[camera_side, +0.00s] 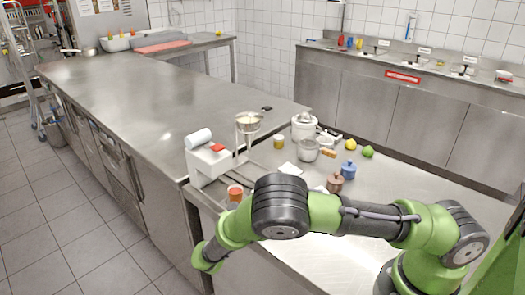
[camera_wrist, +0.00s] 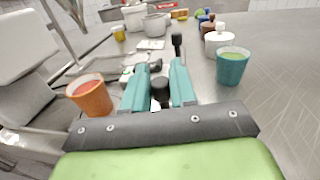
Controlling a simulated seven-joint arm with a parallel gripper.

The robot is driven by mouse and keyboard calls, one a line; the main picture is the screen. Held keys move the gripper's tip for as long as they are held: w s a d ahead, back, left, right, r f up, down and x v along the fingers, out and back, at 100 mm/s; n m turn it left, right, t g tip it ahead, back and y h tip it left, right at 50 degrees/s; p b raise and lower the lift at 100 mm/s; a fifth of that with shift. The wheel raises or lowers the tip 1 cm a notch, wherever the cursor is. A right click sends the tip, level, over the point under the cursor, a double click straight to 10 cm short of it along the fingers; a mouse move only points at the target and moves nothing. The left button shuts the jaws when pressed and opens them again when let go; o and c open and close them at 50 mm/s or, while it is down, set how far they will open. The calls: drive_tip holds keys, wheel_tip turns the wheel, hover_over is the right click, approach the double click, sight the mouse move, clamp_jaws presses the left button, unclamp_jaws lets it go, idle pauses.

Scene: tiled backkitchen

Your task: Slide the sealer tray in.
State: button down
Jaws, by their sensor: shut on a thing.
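The sealer appears to be the white machine with a red part (camera_side: 208,160) at the near edge of the steel counter in the side view. Its white body fills the left of the wrist view (camera_wrist: 32,62). My gripper (camera_wrist: 158,82) has teal fingers, closed on a dark rounded knob (camera_wrist: 160,90), which appears to be the tray's handle. A pale, flat piece with dark parts (camera_wrist: 130,72) lies just beyond the fingers; I cannot tell whether it is the tray. How far the tray sits in the sealer is unclear. In the side view my arm hides the fingers.
An orange cup (camera_wrist: 90,96) stands close left of the fingers, and a teal cup (camera_wrist: 232,66) stands to the right. A black upright knob (camera_wrist: 177,42) is beyond. The counter at right is clear.

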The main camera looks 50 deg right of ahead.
sight(230, 194)
drive_tip(key=w, duration=0.9)
drive_tip(key=shift+w+f, duration=0.1)
drive_tip(key=shift+w, duration=0.05)
drive_tip(key=c, duration=1.1)
unclamp_jaws()
drive_tip(key=shift+o, duration=0.2)
drive_tip(key=shift+a, duration=0.1)
drive_tip(key=s+a, duration=0.2)
drive_tip(key=a, duration=1.4)
drive_tip(key=shift+s+a, duration=0.25)
drive_tip(key=shift+s, duration=0.15)
